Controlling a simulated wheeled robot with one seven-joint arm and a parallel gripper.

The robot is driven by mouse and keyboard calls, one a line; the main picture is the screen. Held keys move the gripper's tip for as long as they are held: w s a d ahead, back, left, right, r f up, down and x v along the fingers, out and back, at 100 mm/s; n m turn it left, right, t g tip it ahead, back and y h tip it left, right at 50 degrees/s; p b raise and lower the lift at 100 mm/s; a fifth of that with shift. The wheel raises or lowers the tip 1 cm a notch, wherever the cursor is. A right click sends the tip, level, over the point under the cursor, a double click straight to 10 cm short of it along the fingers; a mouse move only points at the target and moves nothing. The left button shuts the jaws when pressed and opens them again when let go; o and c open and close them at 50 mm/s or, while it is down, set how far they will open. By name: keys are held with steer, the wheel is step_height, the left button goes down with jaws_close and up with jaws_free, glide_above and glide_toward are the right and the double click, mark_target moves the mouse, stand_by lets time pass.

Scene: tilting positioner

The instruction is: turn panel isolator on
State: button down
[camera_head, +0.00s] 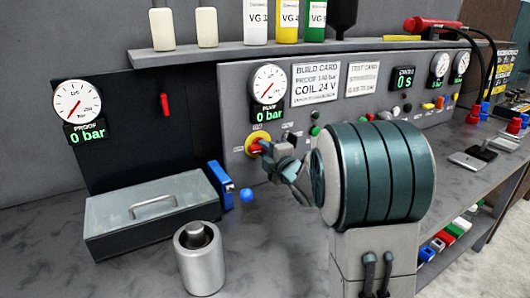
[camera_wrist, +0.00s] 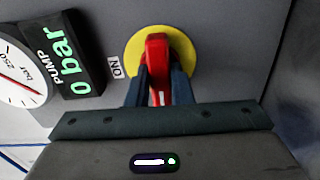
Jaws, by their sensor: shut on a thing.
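The panel isolator is a red handle on a round yellow plate, on the grey panel in the head view (camera_head: 256,143). In the wrist view its red handle (camera_wrist: 157,52) stands in front of the yellow plate (camera_wrist: 184,46), beside a small "ON" label (camera_wrist: 115,67). My gripper (camera_wrist: 158,78) has its two dark fingers on either side of the red handle and is shut on it. In the head view my gripper (camera_head: 267,149) reaches the isolator from the right, and partly hides it.
The pump gauge (camera_head: 269,84) reads 0 bar above the isolator. A grey lidded box (camera_head: 150,240), a metal cylinder (camera_head: 200,268) and a blue lever-like part (camera_head: 221,186) stand on the bench to the left. A shelf (camera_head: 225,52) with bottles runs above.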

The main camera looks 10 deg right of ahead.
steer(key=shift+m+b, duration=0.3)
steer(key=shift+m, duration=8.3)
steer(key=c, duration=1.3)
jaws_free()
steer(key=v, duration=1.4)
